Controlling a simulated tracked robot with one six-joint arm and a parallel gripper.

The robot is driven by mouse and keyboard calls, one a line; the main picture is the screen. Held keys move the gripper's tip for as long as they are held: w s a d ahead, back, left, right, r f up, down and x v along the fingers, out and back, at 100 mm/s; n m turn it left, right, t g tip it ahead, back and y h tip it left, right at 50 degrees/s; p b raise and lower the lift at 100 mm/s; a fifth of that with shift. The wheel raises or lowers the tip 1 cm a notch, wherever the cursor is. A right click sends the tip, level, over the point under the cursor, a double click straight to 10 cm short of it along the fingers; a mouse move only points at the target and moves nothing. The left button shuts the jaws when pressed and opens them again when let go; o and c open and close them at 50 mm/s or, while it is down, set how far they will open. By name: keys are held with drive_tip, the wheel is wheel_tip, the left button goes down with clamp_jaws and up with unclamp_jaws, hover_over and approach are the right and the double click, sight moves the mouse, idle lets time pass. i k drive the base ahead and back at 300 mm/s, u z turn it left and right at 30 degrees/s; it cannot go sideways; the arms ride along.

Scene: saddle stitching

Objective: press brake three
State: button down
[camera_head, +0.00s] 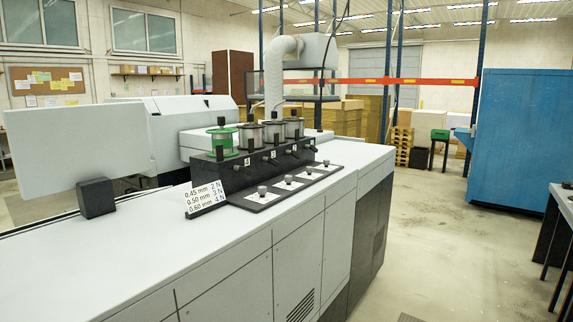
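A black stand (240,168) sits on top of the long grey machine. It carries a row of upright spools with black tops: a green spool (222,140) at the near left end and grey spools (251,137) behind it to the right. Small white number labels are on the stand's front, too small to read surely. In front, a low black plate (262,201) holds a row of grey knobs on white squares, including the nearest knob (262,190) and the farthest knob (326,163). I cannot tell which is brake three. My gripper is not in view.
A white card (204,196) left of the plate lists 0.45, 0.50 and 0.60 mm with N values. A black block (97,198) stands at the left. The machine's near top (130,255) is bare. A blue cabinet (520,125) stands right, with open floor between.

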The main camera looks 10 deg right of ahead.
sight(270, 160)
drive_tip(key=k, duration=0.7)
drive_tip(key=z, duration=0.55)
drive_tip(key=i, duration=1.8)
drive_tip(key=u, duration=0.55)
drive_tip(key=i, duration=0.45)
drive_tip(key=u, duration=0.3)
